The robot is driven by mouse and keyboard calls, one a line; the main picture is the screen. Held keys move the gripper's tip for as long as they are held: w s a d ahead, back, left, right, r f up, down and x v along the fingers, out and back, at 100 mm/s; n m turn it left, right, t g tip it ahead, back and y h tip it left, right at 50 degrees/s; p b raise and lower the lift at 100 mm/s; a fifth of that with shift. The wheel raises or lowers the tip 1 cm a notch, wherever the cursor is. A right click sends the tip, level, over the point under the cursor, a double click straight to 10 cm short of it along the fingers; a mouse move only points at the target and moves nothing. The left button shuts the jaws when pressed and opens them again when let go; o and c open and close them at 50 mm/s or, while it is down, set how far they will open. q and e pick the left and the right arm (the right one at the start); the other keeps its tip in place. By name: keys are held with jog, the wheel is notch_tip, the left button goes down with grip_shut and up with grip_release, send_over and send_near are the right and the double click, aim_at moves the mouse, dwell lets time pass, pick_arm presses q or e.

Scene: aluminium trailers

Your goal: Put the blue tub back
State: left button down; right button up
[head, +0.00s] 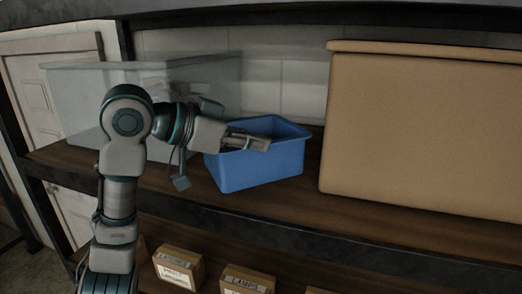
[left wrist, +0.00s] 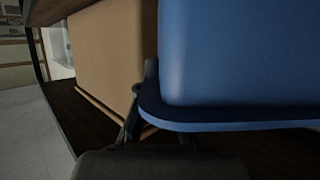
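The blue tub (head: 262,168) stands upright at the wooden shelf (head: 315,213), between a clear bin and a large tan box. I cannot tell whether its base touches the boards. In the left wrist view the tub's wall (left wrist: 240,60) and rim fill the right side, close to the camera. A dark finger shows beside the rim corner; the other is mostly hidden by the rim. Whether the fingers are closed on the rim is unclear. My right gripper is out of view.
The clear bin (head: 75,95) stands behind my left arm. The tan box (head: 420,130) stands close at the tub's right; it also shows in the left wrist view (left wrist: 110,55). Small labelled boxes (head: 178,268) sit on the lower shelf. Bare shelf lies before the tub.

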aim_at(256, 184)
pick_arm(q)
jog(key=f, duration=0.3)
jog(key=shift+d+f, duration=0.1)
jog(key=shift+d, duration=0.15)
jog(key=shift+a+f, duration=0.1)
jog(key=shift+a, duration=0.1)
jog(key=c, duration=1.3)
grip_release()
jog(key=shift+d, duration=0.25)
jog(key=shift+d, duration=0.1)
